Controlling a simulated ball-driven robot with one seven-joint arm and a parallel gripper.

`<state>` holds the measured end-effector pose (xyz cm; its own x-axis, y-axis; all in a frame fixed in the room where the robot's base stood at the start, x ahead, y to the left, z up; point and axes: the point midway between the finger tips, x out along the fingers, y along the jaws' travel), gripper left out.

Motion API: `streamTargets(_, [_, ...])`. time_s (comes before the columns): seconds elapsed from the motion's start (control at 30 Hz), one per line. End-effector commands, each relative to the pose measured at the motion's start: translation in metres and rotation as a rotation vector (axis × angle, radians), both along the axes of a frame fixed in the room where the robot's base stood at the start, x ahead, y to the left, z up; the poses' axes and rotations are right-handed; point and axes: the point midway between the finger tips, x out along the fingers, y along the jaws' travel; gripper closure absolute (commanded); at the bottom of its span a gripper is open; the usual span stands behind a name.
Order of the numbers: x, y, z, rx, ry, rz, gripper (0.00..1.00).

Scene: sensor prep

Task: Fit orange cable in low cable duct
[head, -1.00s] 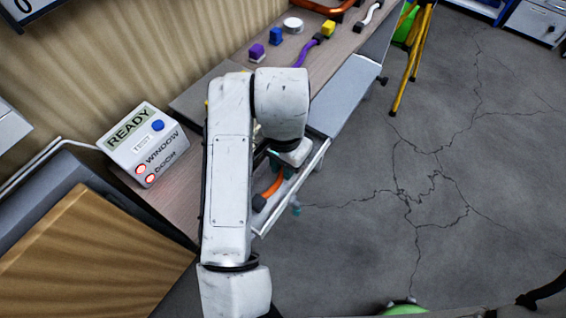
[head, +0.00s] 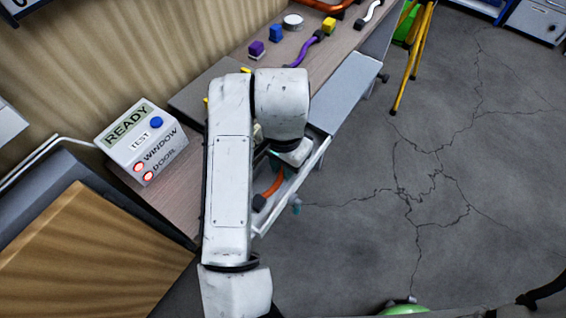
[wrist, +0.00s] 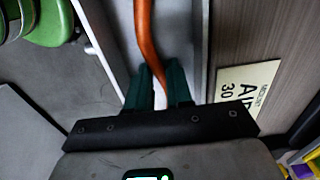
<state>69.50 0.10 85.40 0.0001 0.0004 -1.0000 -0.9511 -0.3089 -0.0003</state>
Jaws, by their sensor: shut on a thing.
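The orange cable (head: 274,185) lies lengthwise along the pale low cable duct (head: 318,157) at the table's front edge. One dark end of the cable shows near the duct's near end. In the wrist view the orange cable (wrist: 146,35) runs down between the two dark green fingers of my gripper (wrist: 165,80), which is shut on it. The pale duct (wrist: 178,40) lies under or beside the cable there; I cannot tell whether the cable is seated in it. In the head view my arm hides most of the gripper.
A box with a READY sign, a blue button and red lamps (head: 143,143) stands left of my arm. Purple, blue and yellow blocks, a purple cable (head: 304,48) and a white cable lie farther along the table. Open floor (head: 450,200) lies to the right.

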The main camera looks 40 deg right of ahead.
Motion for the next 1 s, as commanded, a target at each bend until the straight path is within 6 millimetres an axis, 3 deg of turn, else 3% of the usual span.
streamTargets(0.07, [0.0000, 0.0000, 0.0000, 0.000, 0.000, 0.000, 1.00])
streamTargets(0.1, [0.0000, 0.0000, 0.0000, 0.000, 0.000, 0.000, 0.79])
streamTargets(0.4, [0.0000, 0.0000, 0.0001, 0.000, 0.000, 0.000, 0.50])
streamTargets(0.57, [0.0000, 0.0000, 0.0001, 0.000, 0.000, 0.000, 0.50])
streamTargets(0.73, [0.0000, 0.0000, 0.0000, 0.000, 0.000, 0.000, 0.35])
streamTargets(1.0, [0.0001, 0.0000, 0.0051, 0.000, 0.000, 0.000, 0.35])
